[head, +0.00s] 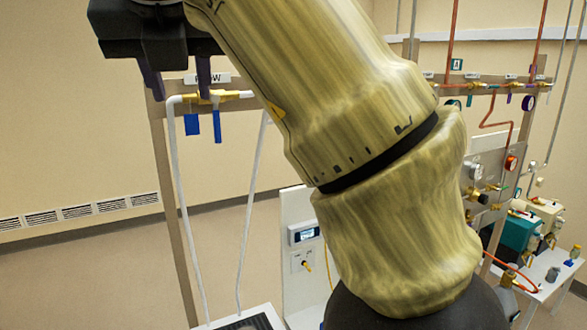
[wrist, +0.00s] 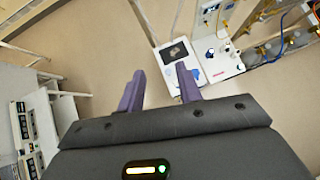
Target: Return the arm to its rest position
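My gripper (wrist: 160,88) shows in the wrist view with its two purple fingers spread apart and nothing between them. Bare floor shows beyond the fingertips. In the head view my gripper (head: 177,82) is at the top left, fingers pointing down, in front of a beige frame with valves. My arm (head: 370,160), in a yellow-brown patterned covering, rises from the bottom right and leans up to the left across the middle of the head view. It hides part of the equipment behind it.
A beige frame (head: 165,200) with blue-handled valves (head: 210,98) and white tubes stands at the left. A white panel with a display (head: 304,234) is behind my arm. Pipes, gauges and a white bench (head: 550,282) are at the right. Open floor (head: 80,270) lies at the left.

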